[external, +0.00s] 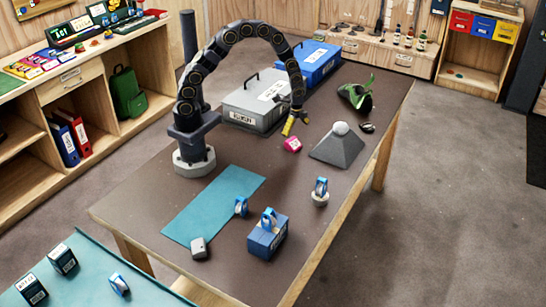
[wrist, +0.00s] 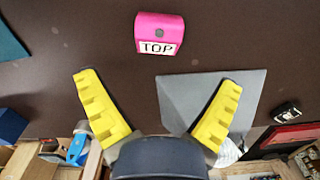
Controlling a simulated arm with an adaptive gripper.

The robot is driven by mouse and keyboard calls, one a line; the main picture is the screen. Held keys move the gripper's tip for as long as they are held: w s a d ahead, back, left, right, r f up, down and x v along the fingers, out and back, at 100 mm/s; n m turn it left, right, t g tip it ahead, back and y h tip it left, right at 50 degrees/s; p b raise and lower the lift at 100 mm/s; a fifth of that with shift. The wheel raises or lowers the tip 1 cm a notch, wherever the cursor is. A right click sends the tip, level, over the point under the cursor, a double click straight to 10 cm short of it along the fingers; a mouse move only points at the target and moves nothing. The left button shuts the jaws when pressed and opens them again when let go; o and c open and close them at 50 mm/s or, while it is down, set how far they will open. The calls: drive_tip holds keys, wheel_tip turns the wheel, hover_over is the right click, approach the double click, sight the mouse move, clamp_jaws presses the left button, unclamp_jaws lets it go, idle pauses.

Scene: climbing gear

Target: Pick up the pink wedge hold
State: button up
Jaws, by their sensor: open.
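The pink wedge hold (external: 292,144) lies on the dark table, close to my gripper (external: 293,127) in the external view. In the wrist view the pink wedge hold (wrist: 159,33) sits at the top middle, with a "TOP" label and a dark round spot on its face. My gripper (wrist: 158,105) shows two yellow fingers spread wide, with nothing between them. The hold lies beyond the fingertips, apart from them.
A grey pyramid (external: 337,149) with a white ball on top stands right of the hold. Grey (external: 256,101) and blue (external: 318,64) toolboxes stand behind. A green and black item (external: 356,95) lies at the back right.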

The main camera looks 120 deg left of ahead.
sight(293, 140)
drive_tip(key=f, duration=0.4)
drive_tip(key=s+f, duration=0.1)
drive_tip(key=f, duration=0.1)
drive_tip(key=shift+f, duration=0.3)
drive_tip(key=c, duration=1.2)
